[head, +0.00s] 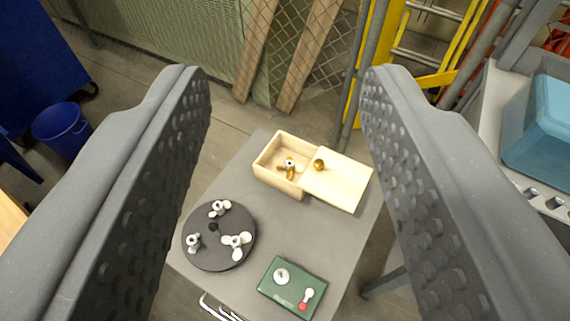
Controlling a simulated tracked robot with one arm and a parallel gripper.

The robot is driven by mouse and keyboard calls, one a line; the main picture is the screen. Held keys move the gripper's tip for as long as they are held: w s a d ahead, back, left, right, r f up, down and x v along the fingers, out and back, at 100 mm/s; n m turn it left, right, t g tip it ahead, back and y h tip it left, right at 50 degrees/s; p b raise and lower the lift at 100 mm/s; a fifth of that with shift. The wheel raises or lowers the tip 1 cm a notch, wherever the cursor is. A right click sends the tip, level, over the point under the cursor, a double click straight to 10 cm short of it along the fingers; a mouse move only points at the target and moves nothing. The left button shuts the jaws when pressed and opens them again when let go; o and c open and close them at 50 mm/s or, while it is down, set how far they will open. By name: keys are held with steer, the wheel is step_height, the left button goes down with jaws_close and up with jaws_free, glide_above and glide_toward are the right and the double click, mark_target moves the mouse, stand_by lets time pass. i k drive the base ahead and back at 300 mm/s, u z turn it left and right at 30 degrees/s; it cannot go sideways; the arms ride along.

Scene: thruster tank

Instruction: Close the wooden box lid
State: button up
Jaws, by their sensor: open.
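The wooden box (265,168) stands on a small grey table, between and beyond my fingers in the head view. Its pale lid (340,184) is slid out to the right, with a round brass knob (319,165) near its left edge. The left part of the box is uncovered, and a gold-coloured propeller (289,168) lies inside. My gripper (278,75) is open and empty, its two dark grey fingers wide apart and nearer the camera than the box. Whether the lid rests partly on the box's rim is hard to tell.
A black round plate (213,256) with several white propellers is at the table's left. A green control box (291,288) with a red-tipped lever is at the front. The grey table top (262,232) is bare between them. A blue bin (62,128) and yellow ladder (440,78) stand beyond.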

mark_target(336, 179)
steer(key=u, duration=0.75)
steer(key=k, duration=0.55)
steer(key=z, duration=0.25)
